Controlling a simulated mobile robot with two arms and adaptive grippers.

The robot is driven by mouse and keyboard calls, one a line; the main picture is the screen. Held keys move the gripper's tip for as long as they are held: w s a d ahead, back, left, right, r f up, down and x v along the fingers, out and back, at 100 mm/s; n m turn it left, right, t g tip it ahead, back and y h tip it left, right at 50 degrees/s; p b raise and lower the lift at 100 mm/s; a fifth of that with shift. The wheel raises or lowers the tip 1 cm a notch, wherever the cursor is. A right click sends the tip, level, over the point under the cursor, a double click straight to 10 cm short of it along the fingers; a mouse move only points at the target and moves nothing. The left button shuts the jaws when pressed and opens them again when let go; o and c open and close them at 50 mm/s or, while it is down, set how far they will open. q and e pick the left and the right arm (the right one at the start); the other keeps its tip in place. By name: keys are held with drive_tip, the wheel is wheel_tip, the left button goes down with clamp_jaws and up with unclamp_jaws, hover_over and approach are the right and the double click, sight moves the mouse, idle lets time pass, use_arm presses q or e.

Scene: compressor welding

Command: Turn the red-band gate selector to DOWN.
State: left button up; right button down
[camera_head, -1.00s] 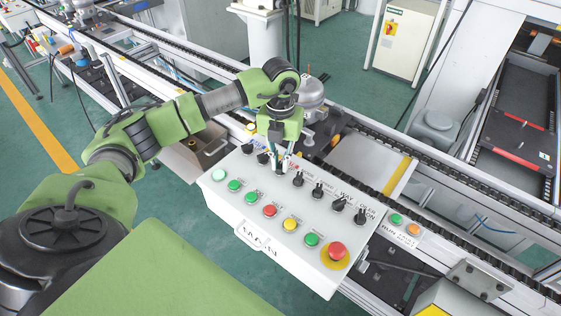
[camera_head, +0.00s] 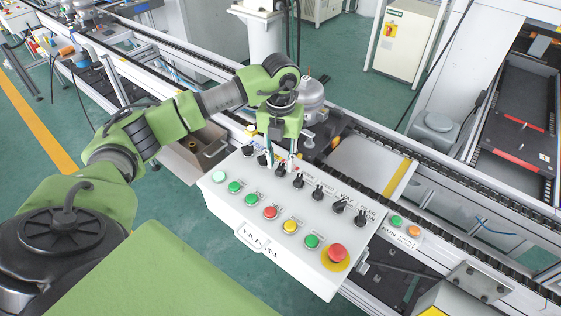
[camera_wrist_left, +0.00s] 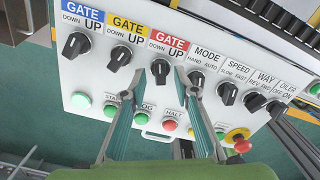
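The red-band gate selector (camera_wrist_left: 160,70) is a black knob under the red GATE label (camera_wrist_left: 168,41), with DOWN at left and UP at right. In the head view this selector (camera_head: 281,169) is in the back row of the white panel. My left gripper (camera_head: 280,160) is open over it. In the left wrist view the fingertips (camera_wrist_left: 156,76) stand on either side of the knob, apart from each other. I cannot tell whether they touch it. The knob looks roughly upright, but its exact pointing is hard to tell. My right gripper is not in view.
The yellow-band selector (camera_wrist_left: 119,55) is close to the left finger, and the MODE selector (camera_wrist_left: 196,80) is close to the right finger. Buttons line the panel (camera_head: 233,212) front, with a red emergency stop (camera_head: 337,250) at right. A conveyor rail runs behind.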

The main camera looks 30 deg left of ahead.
sight(280, 166)
use_arm(q)
wheel_tip(280, 166, up, 11)
idle(0.3)
idle(1.1)
